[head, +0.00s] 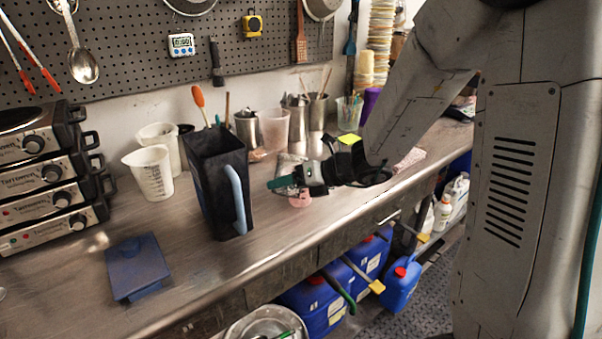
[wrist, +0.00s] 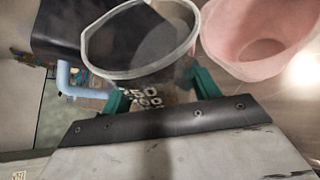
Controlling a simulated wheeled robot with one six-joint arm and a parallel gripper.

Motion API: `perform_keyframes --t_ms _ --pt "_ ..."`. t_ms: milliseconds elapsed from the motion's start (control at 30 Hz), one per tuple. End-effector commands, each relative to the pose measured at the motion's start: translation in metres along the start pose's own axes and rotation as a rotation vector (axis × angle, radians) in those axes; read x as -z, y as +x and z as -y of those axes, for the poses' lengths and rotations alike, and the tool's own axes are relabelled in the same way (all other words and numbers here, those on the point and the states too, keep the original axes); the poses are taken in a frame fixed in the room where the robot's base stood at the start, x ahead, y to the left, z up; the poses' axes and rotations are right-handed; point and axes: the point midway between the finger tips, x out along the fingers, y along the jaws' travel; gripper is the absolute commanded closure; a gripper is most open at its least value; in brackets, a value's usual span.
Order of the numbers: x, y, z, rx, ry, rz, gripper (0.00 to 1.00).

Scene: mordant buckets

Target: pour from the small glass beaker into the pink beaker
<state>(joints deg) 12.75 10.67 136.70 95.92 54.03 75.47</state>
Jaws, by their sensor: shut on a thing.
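The small glass beaker (wrist: 146,92) is clear, with pale printed marks and a rounded rim. My gripper (wrist: 160,88) is shut on it, one green finger on each side. In the head view my gripper (head: 284,184) is above the counter, right of the black jug, and the glass is hard to make out there. The pink beaker (wrist: 252,45) is close to the right of the glass beaker in the wrist view, its open mouth showing. I cannot tell the glass beaker's contents.
A tall black jug (head: 217,185) with a light blue handle stands close left of my gripper. White measuring jugs (head: 152,174) and metal containers (head: 247,131) stand behind. The counter front, right of the box, is clear.

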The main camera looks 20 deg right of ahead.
Motion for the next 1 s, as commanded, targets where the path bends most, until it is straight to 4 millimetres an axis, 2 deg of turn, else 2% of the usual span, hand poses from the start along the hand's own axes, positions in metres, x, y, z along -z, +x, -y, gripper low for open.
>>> perform_keyframes --t_ms 433,1000 --pt "-0.0076 -0.0021 -0.0078 -0.017 0.028 -0.013 0.71" --pt "-0.0063 0.0001 -0.0079 -0.036 0.07 -0.027 0.71"
